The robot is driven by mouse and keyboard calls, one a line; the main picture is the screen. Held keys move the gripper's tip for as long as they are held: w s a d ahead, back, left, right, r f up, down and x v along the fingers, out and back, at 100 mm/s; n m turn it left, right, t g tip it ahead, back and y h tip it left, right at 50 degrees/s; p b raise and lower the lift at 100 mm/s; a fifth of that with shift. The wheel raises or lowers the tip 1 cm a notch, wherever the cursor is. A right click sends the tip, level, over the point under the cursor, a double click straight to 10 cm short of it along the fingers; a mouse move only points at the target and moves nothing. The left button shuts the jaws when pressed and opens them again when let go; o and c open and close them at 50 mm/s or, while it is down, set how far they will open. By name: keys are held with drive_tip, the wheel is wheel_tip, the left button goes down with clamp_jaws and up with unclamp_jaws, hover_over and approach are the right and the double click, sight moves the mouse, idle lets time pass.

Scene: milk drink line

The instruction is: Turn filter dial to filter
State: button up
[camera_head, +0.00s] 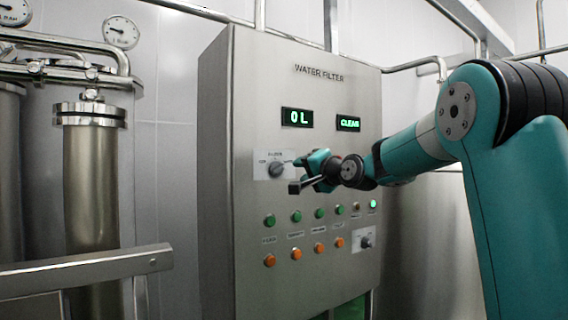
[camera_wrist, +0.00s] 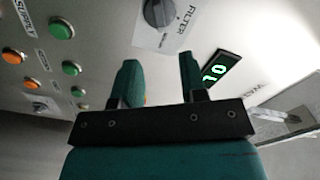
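The filter dial (camera_head: 277,170) is a round grey knob on a white plate, on the upper left of the steel water filter panel (camera_head: 330,95). In the wrist view the dial (camera_wrist: 158,12) is at the top edge, partly cut off, with the word FILTER beside it. My gripper (camera_head: 306,174) is just right of the dial in the head view and covers the right part of its plate. In the wrist view my gripper (camera_wrist: 159,68) has its two teal fingers apart with nothing between them. The dial lies beyond the fingertips, apparently untouched. Its exact setting is too small to read.
A display (camera_head: 297,117) reads 0 L and another (camera_head: 348,123) reads CLEAN. Green buttons (camera_head: 295,216) and orange buttons (camera_head: 295,254) sit below. A second dial (camera_head: 366,240) is at lower right. A metal rail (camera_head: 85,272) and steel cylinders (camera_head: 92,180) stand left.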

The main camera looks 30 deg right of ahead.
sight(282, 169)
drive_tip(key=w+p, duration=0.1)
drive_tip(key=w, duration=0.3)
drive_tip(key=w+p, duration=0.2)
drive_tip(key=w, duration=0.2)
drive_tip(key=shift+w+a+r, duration=0.1)
drive_tip(key=shift+w+a, duration=0.05)
drive_tip(key=shift+a, duration=0.05)
drive_tip(key=shift+w, duration=0.65)
clamp_jaws()
